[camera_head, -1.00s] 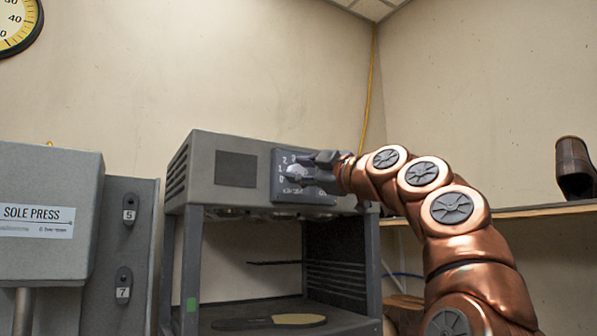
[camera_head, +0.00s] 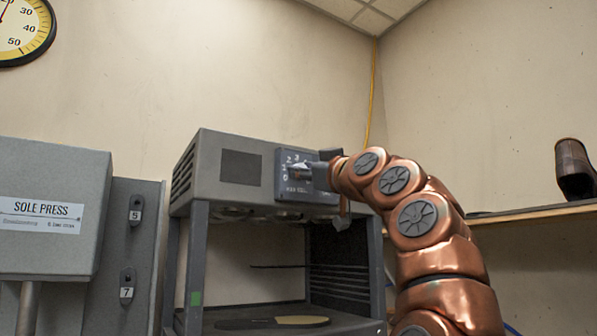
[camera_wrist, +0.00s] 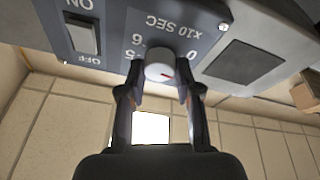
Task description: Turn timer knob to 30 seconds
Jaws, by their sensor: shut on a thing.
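My gripper (camera_wrist: 162,80) is shut on the knob, one finger on each side. Some dial numbers are hidden by the knob and fingers. In the head view my gripper (camera_head: 318,175) reaches the dial from the right and covers part of it. The exact setting cannot be read.
An ON/OFF switch (camera_wrist: 82,36) sits beside the dial. The machine (camera_head: 225,185) has an open bay with a sole (camera_head: 275,322) on its bed. A sole press (camera_head: 45,205) stands at left. A shelf (camera_head: 530,215) with a boot (camera_head: 575,170) is at right.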

